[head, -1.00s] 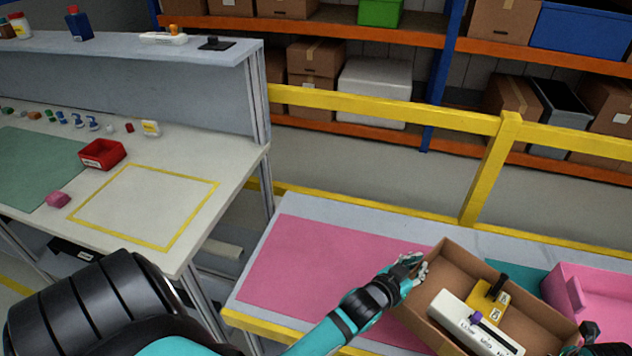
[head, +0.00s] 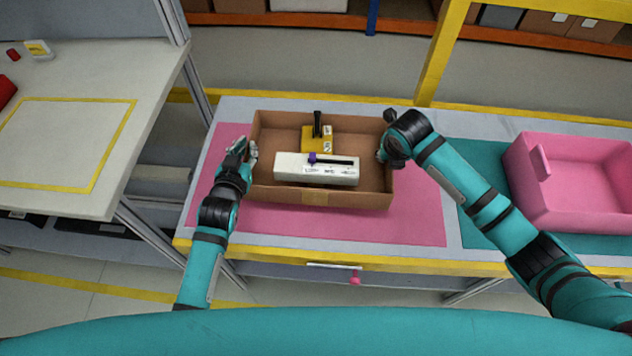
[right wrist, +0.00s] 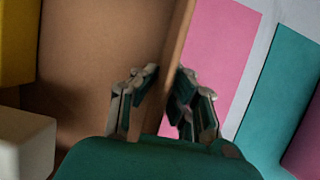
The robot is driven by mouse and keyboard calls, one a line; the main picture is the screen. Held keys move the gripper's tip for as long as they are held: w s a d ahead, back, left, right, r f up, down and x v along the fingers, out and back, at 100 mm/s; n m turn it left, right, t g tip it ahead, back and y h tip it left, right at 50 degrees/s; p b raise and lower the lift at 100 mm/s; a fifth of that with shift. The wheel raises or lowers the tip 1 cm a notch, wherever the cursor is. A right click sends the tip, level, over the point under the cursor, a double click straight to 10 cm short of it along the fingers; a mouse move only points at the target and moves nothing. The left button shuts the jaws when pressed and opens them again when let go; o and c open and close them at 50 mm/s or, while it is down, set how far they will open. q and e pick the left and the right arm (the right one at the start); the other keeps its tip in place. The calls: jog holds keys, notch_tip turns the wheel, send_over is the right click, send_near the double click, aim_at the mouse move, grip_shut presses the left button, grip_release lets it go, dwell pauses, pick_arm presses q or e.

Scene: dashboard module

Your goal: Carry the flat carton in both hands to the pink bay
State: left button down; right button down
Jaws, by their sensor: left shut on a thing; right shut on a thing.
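The flat carton (head: 320,198) is an open brown box. In the head view it is over the pink bay (head: 420,220), whose pink shows on its left, front and right; I cannot tell whether it touches the surface. A white module with a purple part (head: 290,168) and a yellow block with a black handle (head: 318,140) lie inside it. My left gripper (head: 250,153) is shut on the carton's left wall. My right gripper (head: 384,152) is shut on its right wall; the right wrist view shows its fingers (right wrist: 165,105) on both sides of that wall.
A pink bin (head: 575,215) stands on a teal area (head: 480,240) at the right. A yellow rail post (head: 440,60) rises behind the bench. A white table with a yellow outlined square (head: 65,190) stands at the left. The bench has a yellow front edge (head: 400,261).

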aim_at(385, 169)
pick_arm(q)
jog(key=shift+d, duration=0.1)
jog(key=shift+f, duration=0.2)
pick_arm(e)
jog(key=shift+f, duration=0.2)
